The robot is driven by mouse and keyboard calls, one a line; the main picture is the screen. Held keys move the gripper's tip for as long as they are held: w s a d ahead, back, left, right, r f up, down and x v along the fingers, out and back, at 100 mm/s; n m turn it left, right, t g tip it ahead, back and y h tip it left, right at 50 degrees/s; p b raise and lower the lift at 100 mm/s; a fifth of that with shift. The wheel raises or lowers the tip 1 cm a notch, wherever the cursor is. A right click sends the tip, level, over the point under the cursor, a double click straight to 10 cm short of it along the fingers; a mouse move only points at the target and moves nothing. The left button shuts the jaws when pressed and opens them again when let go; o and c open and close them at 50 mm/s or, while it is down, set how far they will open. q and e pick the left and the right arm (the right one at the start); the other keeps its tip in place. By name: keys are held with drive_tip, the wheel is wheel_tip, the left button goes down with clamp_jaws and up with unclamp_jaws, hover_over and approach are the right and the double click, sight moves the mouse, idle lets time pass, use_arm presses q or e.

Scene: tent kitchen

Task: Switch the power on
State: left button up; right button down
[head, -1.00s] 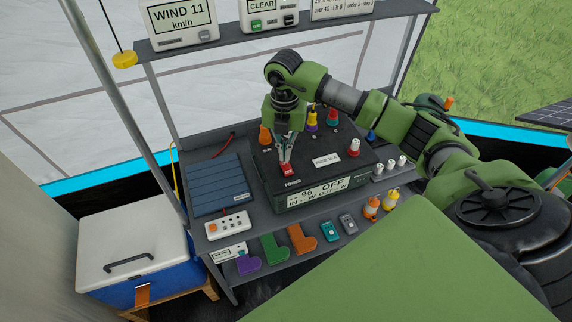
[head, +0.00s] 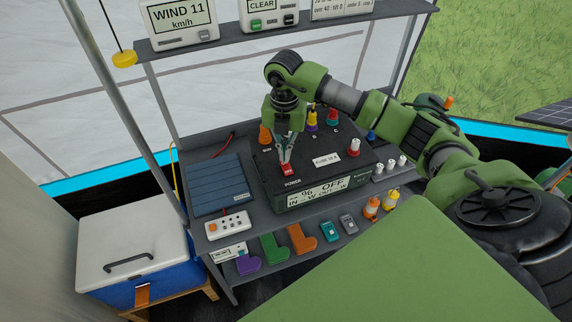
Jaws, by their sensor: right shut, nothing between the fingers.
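The dark power box (head: 325,165) stands on the shelf unit. Its front display (head: 319,191) reads "--% OFF" and "IN -- W OUT -- W". My left gripper is not in view.
Orange, purple, red and white plugs stand on the box around my right arm. A blue folded panel (head: 219,185) and a white power strip (head: 228,224) lie to the left. Small items line the lower shelf (head: 262,276). A blue and white cooler (head: 137,262) stands at the left.

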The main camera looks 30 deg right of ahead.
sight(285, 163)
drive_tip(key=shift+s+f+b, duration=0.1)
drive_tip(key=shift+f+b, duration=0.8)
drive_tip(key=shift+f, duration=0.4)
idle(0.8)
drive_tip(key=shift+r, duration=0.2)
drive_tip(key=shift+r+p, duration=0.55)
drive_tip(key=shift+p, duration=0.05)
drive_tip(key=shift+r+p, duration=1.9)
drive_tip(key=shift+r, duration=0.95)
